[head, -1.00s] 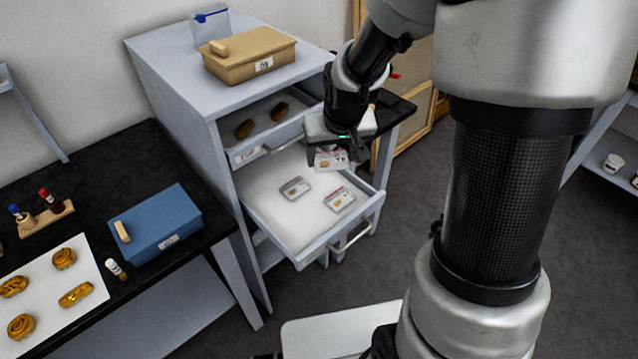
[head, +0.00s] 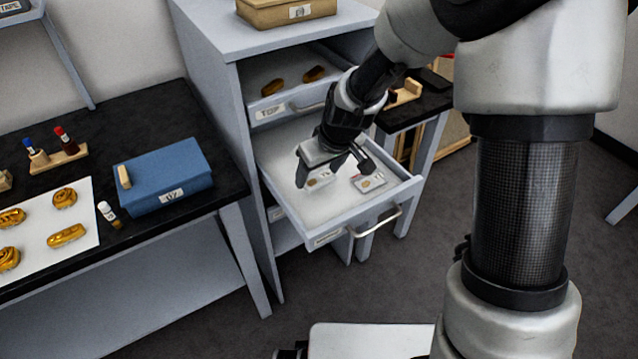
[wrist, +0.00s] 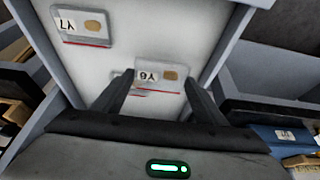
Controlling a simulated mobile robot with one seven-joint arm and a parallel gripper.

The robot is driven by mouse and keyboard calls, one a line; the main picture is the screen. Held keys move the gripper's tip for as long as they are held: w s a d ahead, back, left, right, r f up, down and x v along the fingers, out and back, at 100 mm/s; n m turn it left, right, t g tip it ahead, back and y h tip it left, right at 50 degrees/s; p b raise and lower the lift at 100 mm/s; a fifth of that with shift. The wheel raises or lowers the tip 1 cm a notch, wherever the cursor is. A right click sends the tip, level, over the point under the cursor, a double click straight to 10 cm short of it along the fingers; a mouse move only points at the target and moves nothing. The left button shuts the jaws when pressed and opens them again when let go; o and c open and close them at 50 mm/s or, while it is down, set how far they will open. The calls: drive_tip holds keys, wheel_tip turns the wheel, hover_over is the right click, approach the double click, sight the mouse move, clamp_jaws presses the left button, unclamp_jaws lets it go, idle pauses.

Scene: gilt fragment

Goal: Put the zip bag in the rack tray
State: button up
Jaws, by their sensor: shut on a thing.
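My gripper (head: 333,172) is low inside an open white-bottomed drawer (head: 283,152). It is shut on a small flat zip bag (head: 319,181) with a white label, red edge and brown contents. The held bag also shows between the fingers in the wrist view (wrist: 160,76), its label seemingly reading Y6. A second zip bag (head: 369,183) lies on the drawer floor to the right. It also shows in the wrist view (wrist: 82,25), labelled Y7. Part of another bag (wrist: 141,92) seems to show under the held one. I cannot tell which thing is the rack tray.
The upper drawer (head: 289,75) above is partly open and holds two brown items. A tan box (head: 287,12) sits on the cabinet. A dark side table (head: 415,103) stands right of the cabinet.

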sight(321, 180)
drive_tip(key=shift+f+b, duration=0.35)
drive_tip(key=shift+f, duration=1.5)
drive_tip(key=shift+f, duration=0.1)
drive_tip(key=shift+f, duration=0.15)
drive_tip(key=o, duration=1)
drive_tip(key=shift+o, duration=0.2)
